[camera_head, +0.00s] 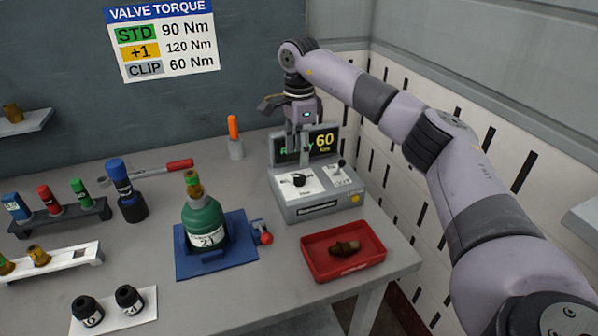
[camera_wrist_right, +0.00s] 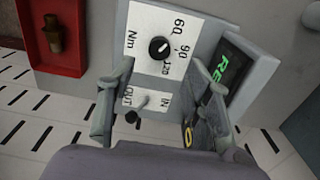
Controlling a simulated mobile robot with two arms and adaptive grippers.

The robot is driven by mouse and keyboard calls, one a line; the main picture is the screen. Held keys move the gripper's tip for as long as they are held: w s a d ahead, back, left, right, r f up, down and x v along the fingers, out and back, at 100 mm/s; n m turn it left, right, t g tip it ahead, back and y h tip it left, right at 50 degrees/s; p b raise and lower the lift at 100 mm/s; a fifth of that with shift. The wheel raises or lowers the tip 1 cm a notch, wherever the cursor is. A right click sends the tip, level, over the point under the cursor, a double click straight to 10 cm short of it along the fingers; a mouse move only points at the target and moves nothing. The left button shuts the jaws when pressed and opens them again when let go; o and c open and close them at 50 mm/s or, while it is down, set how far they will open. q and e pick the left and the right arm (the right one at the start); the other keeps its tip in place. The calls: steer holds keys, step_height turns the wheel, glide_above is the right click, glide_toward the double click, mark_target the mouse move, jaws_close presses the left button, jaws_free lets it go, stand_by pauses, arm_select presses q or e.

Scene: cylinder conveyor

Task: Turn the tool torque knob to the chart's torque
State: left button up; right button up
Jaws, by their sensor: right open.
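The torque chart (camera_head: 163,42) on the back wall reads STD 90 Nm, +1 120 Nm and CLIP 60 Nm. A grey tool station (camera_head: 318,203) stands at the table's back right. Its display (camera_head: 323,143) shows 60. The black torque knob (camera_head: 298,180) is on its top face. In the right wrist view the knob (camera_wrist_right: 159,48) sits beside marks 60, 90 and 120; its exact pointing is too small to tell. My right gripper (camera_head: 303,145) is open and empty above the station, pointing down, apart from the knob. My left gripper is not in view.
A small IN/OUT lever (camera_wrist_right: 135,115) stands close to the knob. A red tray (camera_head: 318,270) with a brass fitting is in front. A green cylinder (camera_head: 204,220) stands in a blue cradle to the left. The slotted wall (camera_head: 415,125) is close on the right.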

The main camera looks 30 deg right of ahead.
mark_target(300, 177)
step_height(300, 177, down, 6)
steer(key=shift+s+r+p, duration=0.1)
steer(key=shift+p, duration=0.3)
steer(key=shift+f, duration=0.6)
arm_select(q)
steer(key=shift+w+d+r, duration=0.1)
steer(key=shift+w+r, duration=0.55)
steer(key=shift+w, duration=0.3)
arm_select(e)
jaws_close()
